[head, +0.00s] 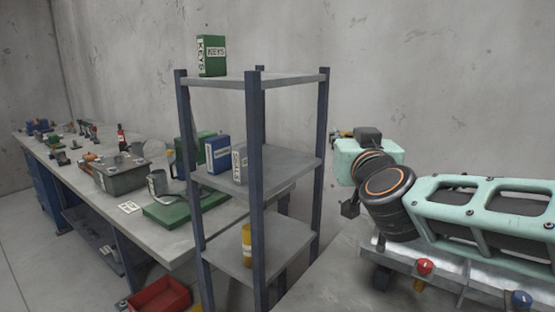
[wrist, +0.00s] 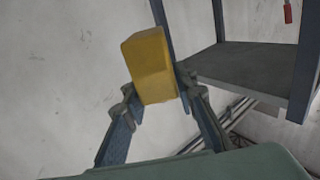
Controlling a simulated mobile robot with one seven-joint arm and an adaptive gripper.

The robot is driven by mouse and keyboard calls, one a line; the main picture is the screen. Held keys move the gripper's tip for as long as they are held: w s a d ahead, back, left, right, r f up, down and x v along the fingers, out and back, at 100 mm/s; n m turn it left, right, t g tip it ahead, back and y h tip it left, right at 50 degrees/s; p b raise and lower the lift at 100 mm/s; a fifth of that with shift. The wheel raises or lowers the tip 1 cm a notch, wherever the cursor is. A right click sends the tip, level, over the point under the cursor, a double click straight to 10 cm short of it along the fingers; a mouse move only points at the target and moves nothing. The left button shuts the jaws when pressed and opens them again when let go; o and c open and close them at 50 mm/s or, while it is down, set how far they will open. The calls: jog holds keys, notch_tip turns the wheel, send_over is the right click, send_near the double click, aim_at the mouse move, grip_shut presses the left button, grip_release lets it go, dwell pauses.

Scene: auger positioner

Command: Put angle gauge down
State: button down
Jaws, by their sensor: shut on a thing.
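The angle gauge appears to be the yellow block (wrist: 152,66) in the wrist view. My gripper (wrist: 157,88) is shut on it, with one finger on each side of the block's lower part. The block sticks out beyond the fingertips, in front of the bare wall and a dark blue post. In the head view my arm reaches in from the right, beside the shelf unit. There my gripper is mostly hidden behind my wrist, and I cannot make out the block clearly.
A grey shelf unit (head: 285,164) with blue posts stands left of my arm; a shelf board (wrist: 240,68) shows in the wrist view. It holds a green box (head: 212,56), a blue box (head: 217,154) and a yellow object (head: 246,245). A cluttered workbench (head: 110,208) lies further left.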

jog(key=shift+a, duration=0.25)
jog(key=w+f, duration=0.3)
jog(key=f, duration=1.1)
jog(key=w+f, duration=0.3)
jog(key=f, duration=1)
notch_tip(320, 180, up, 10)
jog(key=p, duration=1)
jog(key=shift+s+a+r+y, duration=0.2)
jog(key=shift+y, duration=0.1)
